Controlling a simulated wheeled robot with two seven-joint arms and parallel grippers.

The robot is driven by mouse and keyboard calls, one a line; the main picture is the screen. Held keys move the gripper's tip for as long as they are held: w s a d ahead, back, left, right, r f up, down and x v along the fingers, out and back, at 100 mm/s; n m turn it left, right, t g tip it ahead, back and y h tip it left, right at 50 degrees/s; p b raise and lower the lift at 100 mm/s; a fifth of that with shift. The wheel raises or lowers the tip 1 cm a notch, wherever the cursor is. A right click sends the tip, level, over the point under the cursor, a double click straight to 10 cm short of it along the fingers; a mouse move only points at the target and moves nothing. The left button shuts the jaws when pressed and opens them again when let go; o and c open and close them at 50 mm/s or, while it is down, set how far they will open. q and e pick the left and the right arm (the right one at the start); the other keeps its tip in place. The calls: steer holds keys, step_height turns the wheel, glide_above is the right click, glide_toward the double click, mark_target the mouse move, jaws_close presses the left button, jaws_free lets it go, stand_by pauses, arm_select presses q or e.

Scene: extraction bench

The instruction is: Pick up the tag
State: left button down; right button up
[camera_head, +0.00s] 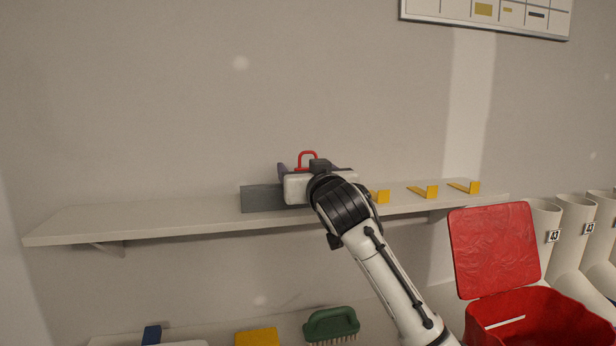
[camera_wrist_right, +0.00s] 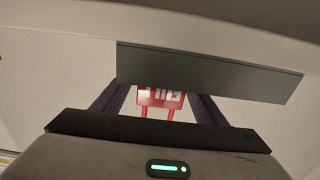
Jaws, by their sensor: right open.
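The tag (camera_wrist_right: 146,98) is a small red piece with white marks and two red legs, seen in the right wrist view. It shows between the two dark purple fingers of my right gripper (camera_wrist_right: 158,104). In the head view a red loop, which looks like part of the tag (camera_head: 307,154), stands up just behind my right gripper (camera_head: 312,168); the gripper hides what is below it. My right gripper is open, at the wall shelf. I cannot tell whether a finger touches the tag. My left gripper is out of view.
A grey block (camera_head: 262,199) lies on the shelf (camera_head: 140,215) beside the gripper. Several yellow hooks (camera_head: 424,191) line the shelf to the right. Below are an open red bin (camera_head: 530,318), a green brush (camera_head: 331,323) and white tubes (camera_head: 573,225). The shelf's left part is clear.

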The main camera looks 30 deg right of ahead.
steer(key=shift+w, duration=0.35)
steer(key=shift+c, duration=0.5)
steer(key=c, duration=1)
steer(key=shift+r, duration=0.1)
